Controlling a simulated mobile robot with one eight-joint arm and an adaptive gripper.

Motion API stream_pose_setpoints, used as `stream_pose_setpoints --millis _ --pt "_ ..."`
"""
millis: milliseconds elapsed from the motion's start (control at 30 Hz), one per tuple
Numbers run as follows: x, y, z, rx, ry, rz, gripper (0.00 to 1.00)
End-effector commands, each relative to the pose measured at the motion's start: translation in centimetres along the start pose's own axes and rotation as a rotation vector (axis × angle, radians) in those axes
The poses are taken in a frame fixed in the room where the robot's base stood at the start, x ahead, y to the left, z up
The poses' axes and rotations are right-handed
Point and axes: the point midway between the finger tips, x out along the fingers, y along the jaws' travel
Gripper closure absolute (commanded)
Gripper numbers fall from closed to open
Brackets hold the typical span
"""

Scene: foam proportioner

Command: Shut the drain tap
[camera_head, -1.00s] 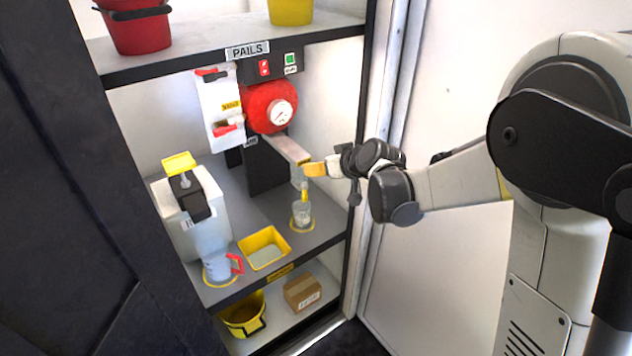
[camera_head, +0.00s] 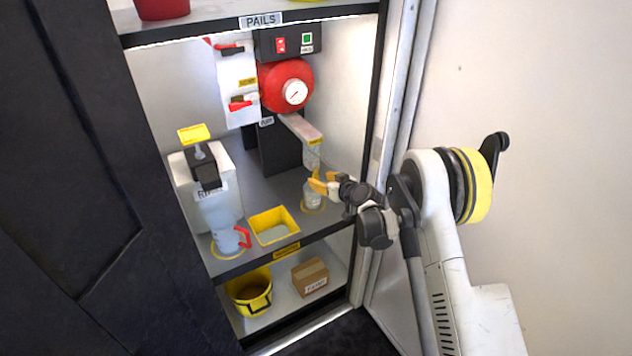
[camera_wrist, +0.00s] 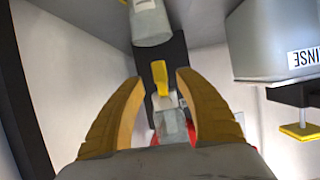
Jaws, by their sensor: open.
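A clear cylinder (camera_head: 312,156) hangs under the front end of the pale bar below the red unit. A small yellow tap handle, seemingly the drain tap (camera_wrist: 160,78), is at its lower end and stands in line with it. In the wrist view, which is upside down, the clear cylinder (camera_wrist: 172,122) shows beyond the handle. A clear beaker (camera_head: 313,198) stands below on the shelf and also shows in the wrist view (camera_wrist: 150,24). My gripper (camera_head: 324,182) is open, with its yellow fingers either side of the handle in the picture; no contact is visible.
The red round unit (camera_head: 286,86) with a gauge and a white panel (camera_head: 238,75) with red levers are above. A white rinse tank (camera_head: 215,178), a jug (camera_head: 230,240) and a yellow tray (camera_head: 273,226) stand left. The cabinet's right post (camera_head: 385,120) is close to my arm.

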Motion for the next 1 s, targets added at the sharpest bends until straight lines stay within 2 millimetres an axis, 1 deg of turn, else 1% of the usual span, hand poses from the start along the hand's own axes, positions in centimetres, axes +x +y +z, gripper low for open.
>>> stream_pose_setpoints --millis 33,100,233,400,600,633,667,700,733,767,1000 --pt "1.1 -0.1 0.3 -0.001 0.0 -0.001 0.59" --pt "2.2 -0.1 0.3 -0.001 0.0 -0.002 0.59" --pt "3.6 0.0 0.2 0.0 -0.001 -0.001 0.59" --pt "4.3 0.0 0.0 0.0 -0.001 0.0 0.59" --pt "4.3 0.0 -0.1 0.0 0.0 0.0 0.59" --pt "4.3 0.0 -0.1 0.0 -0.001 0.0 0.63" --pt "4.3 0.0 -0.1 0.0 -0.001 0.0 0.72" --pt "4.3 0.0 -0.1 0.0 0.0 0.0 0.84" --pt "4.3 0.0 -0.1 0.0 -0.001 0.0 0.93" --pt "4.3 0.0 -0.1 0.0 -0.001 0.0 1.0" --pt "4.3 -0.1 -0.1 0.006 -0.001 -0.003 1.0"
